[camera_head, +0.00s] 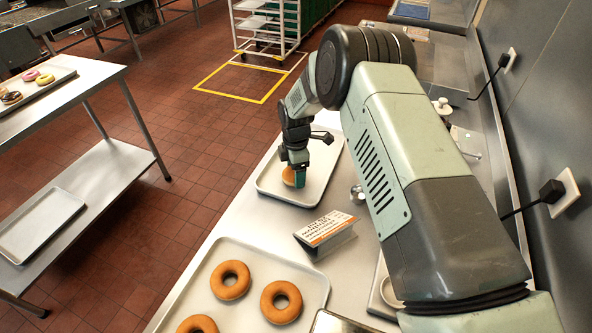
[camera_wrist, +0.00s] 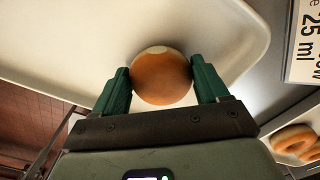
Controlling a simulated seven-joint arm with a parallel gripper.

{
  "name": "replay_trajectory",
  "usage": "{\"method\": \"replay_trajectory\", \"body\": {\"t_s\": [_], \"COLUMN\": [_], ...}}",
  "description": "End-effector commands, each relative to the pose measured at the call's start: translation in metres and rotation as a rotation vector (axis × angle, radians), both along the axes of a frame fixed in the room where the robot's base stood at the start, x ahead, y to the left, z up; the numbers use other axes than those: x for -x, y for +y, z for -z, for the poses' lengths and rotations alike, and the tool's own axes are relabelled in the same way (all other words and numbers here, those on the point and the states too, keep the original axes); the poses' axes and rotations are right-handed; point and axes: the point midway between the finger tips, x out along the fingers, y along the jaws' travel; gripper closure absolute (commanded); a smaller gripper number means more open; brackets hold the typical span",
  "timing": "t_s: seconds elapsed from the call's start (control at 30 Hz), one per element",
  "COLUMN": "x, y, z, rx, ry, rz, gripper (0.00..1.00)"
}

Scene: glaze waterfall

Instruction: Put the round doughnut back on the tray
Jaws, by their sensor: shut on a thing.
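The round doughnut (camera_head: 288,177) is golden brown with a pale band and shows no hole. In the wrist view the doughnut (camera_wrist: 162,77) sits between the two green fingers of my gripper (camera_wrist: 163,82), which touch it on both sides. In the head view my gripper (camera_head: 296,178) points down over the far pale tray (camera_head: 318,172) on the bench and partly hides the doughnut. The tray (camera_wrist: 60,40) also fills much of the wrist view. I cannot tell whether the doughnut rests on the tray or is just above it.
A nearer tray (camera_head: 254,267) holds ring doughnuts (camera_head: 230,280). A small printed sign (camera_head: 326,233) stands between the trays. A metal object (camera_head: 357,194) is right of the far tray. The wall with plugs (camera_head: 551,192) bounds the right side. The far tray looks otherwise empty.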

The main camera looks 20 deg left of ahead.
Motion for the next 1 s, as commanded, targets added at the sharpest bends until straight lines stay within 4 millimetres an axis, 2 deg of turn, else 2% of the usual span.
{"method": "replay_trajectory", "body": {"t_s": [0.2,0.23,0.4,0.63,0.77,0.87,1.0], "x": [0.000,0.000,0.000,0.000,0.000,-0.001,-0.001], "y": [0.000,0.000,0.000,0.000,0.000,0.000,0.000], "z": [0.003,0.003,0.002,0.002,-0.005,-0.020,-0.050], "rx": [0.000,0.000,0.000,0.000,-0.001,-0.002,-0.003], "ry": [0.000,0.000,0.000,0.000,-0.001,-0.002,-0.003], "rz": [0.001,0.002,0.002,0.001,0.001,0.002,0.002], "gripper": [0.57,0.23,0.01,0.01,0.01,0.01,0.01]}}
